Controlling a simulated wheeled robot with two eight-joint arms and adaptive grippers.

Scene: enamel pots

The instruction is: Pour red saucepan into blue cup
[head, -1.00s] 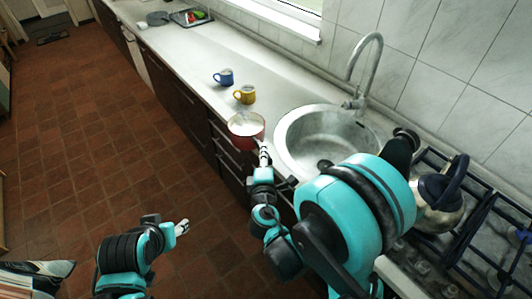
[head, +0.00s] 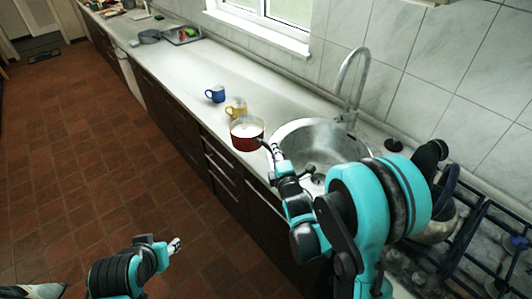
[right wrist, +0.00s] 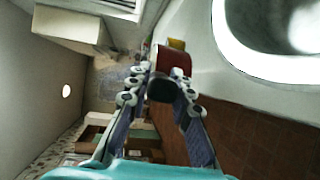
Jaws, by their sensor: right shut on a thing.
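The red saucepan (head: 247,143) has a pale inside, and its dark handle points toward my right arm. My right gripper (head: 275,150) is shut on that handle and holds the pan about upright at the counter's front edge, left of the sink. The right wrist view shows the red pan (right wrist: 172,61) beyond the fingers (right wrist: 160,85). The blue cup (head: 216,94) stands upright on the counter, farther back and left of the pan. My left gripper (head: 175,245) hangs low over the floor, apart from everything; its jaws are too small to read.
A yellow cup (head: 236,107) stands between the blue cup and the pan, very close behind the pan. The sink (head: 315,150) and tap (head: 352,85) are to the right. A kettle (head: 440,215) stands on the hob. The counter beyond the blue cup is clear up to a tray (head: 182,37).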

